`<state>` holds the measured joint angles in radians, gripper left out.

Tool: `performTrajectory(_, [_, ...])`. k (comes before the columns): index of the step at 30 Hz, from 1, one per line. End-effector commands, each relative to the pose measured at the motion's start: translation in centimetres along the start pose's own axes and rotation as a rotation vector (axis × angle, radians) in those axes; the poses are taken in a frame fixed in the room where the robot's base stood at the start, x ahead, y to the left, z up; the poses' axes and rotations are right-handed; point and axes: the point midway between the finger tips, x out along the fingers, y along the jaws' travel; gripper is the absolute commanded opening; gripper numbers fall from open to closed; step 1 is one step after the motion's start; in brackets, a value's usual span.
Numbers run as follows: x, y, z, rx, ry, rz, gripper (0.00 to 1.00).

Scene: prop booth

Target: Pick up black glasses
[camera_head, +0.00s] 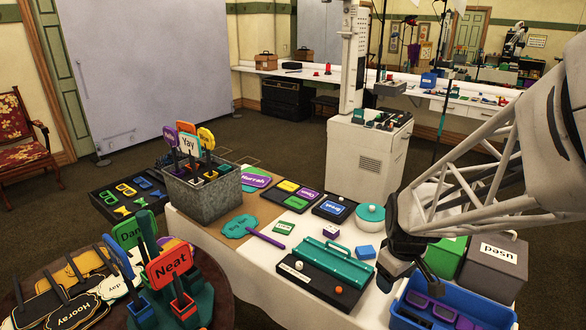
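A blue bin (501,313) at the lower right holds several pairs of dark and purple-tinted glasses (442,312). They are small and partly cut off by the frame's bottom edge, so I cannot tell for sure which are black. My gripper (408,284) points down at the bin's back left, above or just behind its rim. Its dark fingers look spread apart, with nothing seen between them. The gripper and arm hide part of the bin's back side.
Green and grey boxes (492,265) stand behind the bin. A black tray (108,212) at left holds colored glasses.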

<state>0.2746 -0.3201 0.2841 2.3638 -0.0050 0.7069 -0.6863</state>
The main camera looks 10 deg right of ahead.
Motion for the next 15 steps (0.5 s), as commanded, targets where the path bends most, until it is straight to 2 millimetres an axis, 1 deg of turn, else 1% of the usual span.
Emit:
performTrajectory(1, [1.3,1.1,0.1,-0.019,-0.011,-0.007,0.64])
performTrajectory(6, [5.2,4.1,0.5,-0.111,-0.032,-0.024,0.64])
performTrajectory(15, [12.4,8.9,2.3,-0.267,-0.058,-0.06,0.64])
